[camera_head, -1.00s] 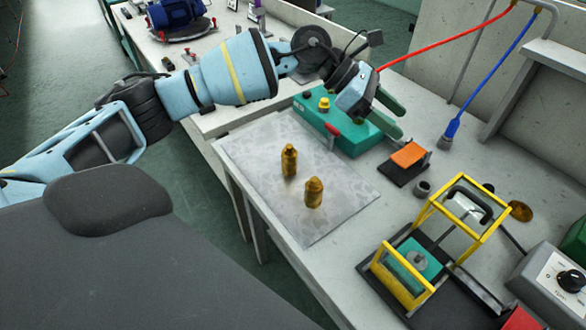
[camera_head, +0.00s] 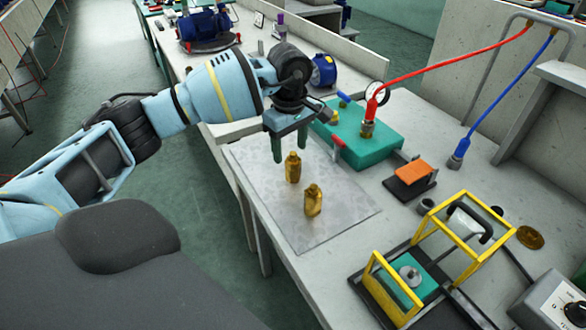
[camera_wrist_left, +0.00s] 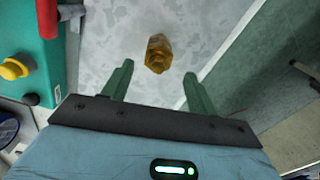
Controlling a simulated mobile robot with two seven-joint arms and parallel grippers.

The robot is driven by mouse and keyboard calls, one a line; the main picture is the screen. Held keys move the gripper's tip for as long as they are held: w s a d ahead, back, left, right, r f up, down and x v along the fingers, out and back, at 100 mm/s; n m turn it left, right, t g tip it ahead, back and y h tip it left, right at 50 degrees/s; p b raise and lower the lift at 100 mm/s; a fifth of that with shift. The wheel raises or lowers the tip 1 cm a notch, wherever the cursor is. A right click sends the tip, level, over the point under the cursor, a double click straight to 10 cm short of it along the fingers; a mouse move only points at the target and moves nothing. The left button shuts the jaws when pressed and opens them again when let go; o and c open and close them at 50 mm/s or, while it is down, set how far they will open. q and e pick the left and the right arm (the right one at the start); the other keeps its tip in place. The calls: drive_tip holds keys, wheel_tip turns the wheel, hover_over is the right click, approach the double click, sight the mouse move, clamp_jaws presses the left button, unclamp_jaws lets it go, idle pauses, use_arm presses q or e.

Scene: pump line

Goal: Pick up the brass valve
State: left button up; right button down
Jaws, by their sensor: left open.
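Two brass valves stand on the grey mottled mat (camera_head: 345,215). The rear brass valve (camera_head: 293,168) is just below my left gripper (camera_head: 290,155), and the front brass valve (camera_head: 313,200) is nearer the mat's middle. In the left wrist view one brass valve (camera_wrist_left: 158,52) shows just beyond the gap between the fingertips (camera_wrist_left: 158,70); I cannot tell which of the two it is. My left gripper is open and empty, its green fingers pointing down. My right gripper is not in view.
A teal box (camera_head: 365,140) with a gauge and red hose stands behind the mat. An orange block (camera_head: 412,174) on a dark base and a yellow-framed fixture (camera_head: 425,215) stand to the right. The table's left edge is close to the mat.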

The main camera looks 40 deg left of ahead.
use_arm(q)
drive_tip(key=shift+w+d+f, duration=0.1)
drive_tip(key=shift+d+f, duration=0.1)
drive_tip(key=shift+f, duration=1.4)
drive_tip(key=shift+d+f, duration=0.2)
drive_tip(key=shift+f, duration=1.4)
drive_tip(key=c, duration=1.3)
drive_tip(key=shift+o, duration=0.2)
drive_tip(key=shift+r, duration=0.1)
drive_tip(key=shift+r, duration=1.75)
drive_tip(key=s+d+r, duration=0.1)
drive_tip(key=s, duration=1.5)
drive_tip(key=shift+d+r+b, duration=0.2)
drive_tip(key=shift+d+b, duration=0.05)
drive_tip(key=shift+b, duration=0.1)
